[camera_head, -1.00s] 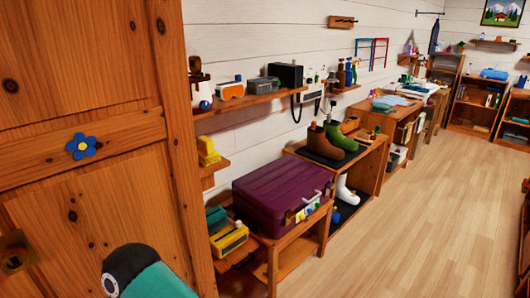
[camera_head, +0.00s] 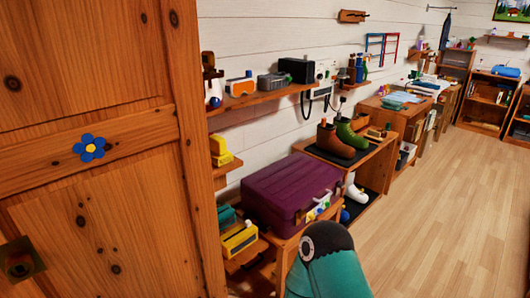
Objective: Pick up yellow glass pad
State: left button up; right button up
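No flat yellow pad can be made out for sure. A yellow object (camera_head: 221,150) sits on a small wooden shelf on the wall, just right of the wooden door. A second yellow object (camera_head: 239,238), boxy with a pale front, stands on a lower shelf left of the purple case. I cannot tell whether either is the glass pad. A rounded teal and black part at the bottom centre looks like my own arm. Neither of my grippers shows.
The wooden door (camera_head: 90,220) with a blue flower fills the left side. The purple case (camera_head: 290,185) rests on a low wooden table. Boots (camera_head: 350,133) stand on a rack beyond it. The wood floor (camera_head: 440,200) is clear on the right.

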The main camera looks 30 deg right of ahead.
aim_at(220, 157)
jog(key=z, duration=0.5)
jog(key=k, duration=0.85)
jog(key=z, duration=0.1)
jog(key=i, duration=0.9)
jog(key=u, duration=0.15)
jog(key=k, duration=0.9)
jog(key=z, duration=0.2)
jog(key=i, duration=0.55)
jog(key=u, duration=0.05)
